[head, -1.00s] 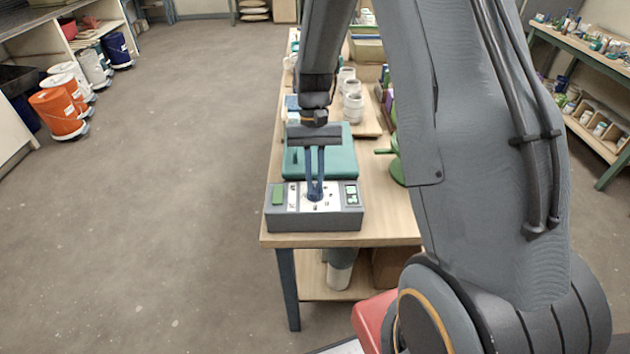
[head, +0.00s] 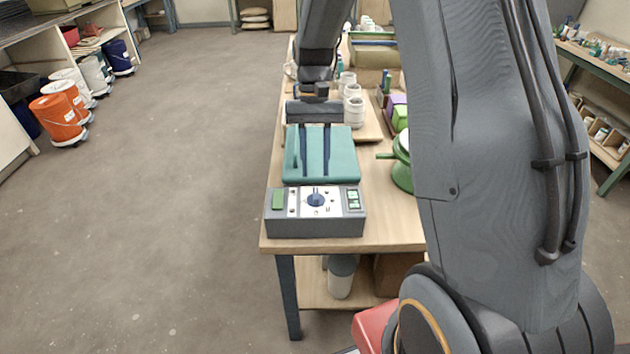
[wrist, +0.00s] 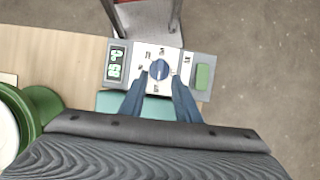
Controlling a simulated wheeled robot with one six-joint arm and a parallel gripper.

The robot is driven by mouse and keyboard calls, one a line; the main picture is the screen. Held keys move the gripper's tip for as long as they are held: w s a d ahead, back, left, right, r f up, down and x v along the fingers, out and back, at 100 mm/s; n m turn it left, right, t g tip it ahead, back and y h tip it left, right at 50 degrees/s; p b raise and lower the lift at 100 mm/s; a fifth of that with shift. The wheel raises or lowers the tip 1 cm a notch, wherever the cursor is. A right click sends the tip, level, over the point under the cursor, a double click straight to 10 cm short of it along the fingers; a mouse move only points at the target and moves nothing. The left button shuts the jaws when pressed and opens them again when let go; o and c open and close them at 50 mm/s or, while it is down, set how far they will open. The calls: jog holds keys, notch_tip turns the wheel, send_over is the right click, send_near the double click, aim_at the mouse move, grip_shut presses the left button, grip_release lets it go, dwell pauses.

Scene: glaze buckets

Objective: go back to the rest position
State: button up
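My gripper (head: 316,172) is above the teal lid of the box behind the control unit, its two blue fingers parted with nothing between them. In the wrist view my gripper (wrist: 160,92) has its fingertips on either side of the line to the blue knob, apart from it. The grey control unit (head: 315,226) stands at the near end of the wooden table. It has a white dial plate with a round blue knob (head: 316,200), a green button (head: 278,201) and a small lit display (head: 353,199). The knob (wrist: 159,69) is fully in sight in the wrist view.
The wooden table (head: 390,228) carries a teal box (head: 343,160), white jars (head: 354,112) and a green wheel-like stand (head: 402,172). The floor (head: 170,200) left of the table is clear.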

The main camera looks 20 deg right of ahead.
jog(key=shift+v, duration=0.95)
jog(key=s+a+n+t+h+b, duration=0.1)
jog(key=s+n+t, duration=0.2)
jog(key=s, duration=1)
jog(key=t, duration=0.2)
jog(key=shift+s+a+f+t, duration=0.2)
jog(key=shift+s+f+t, duration=0.1)
jog(key=shift+f, duration=0.05)
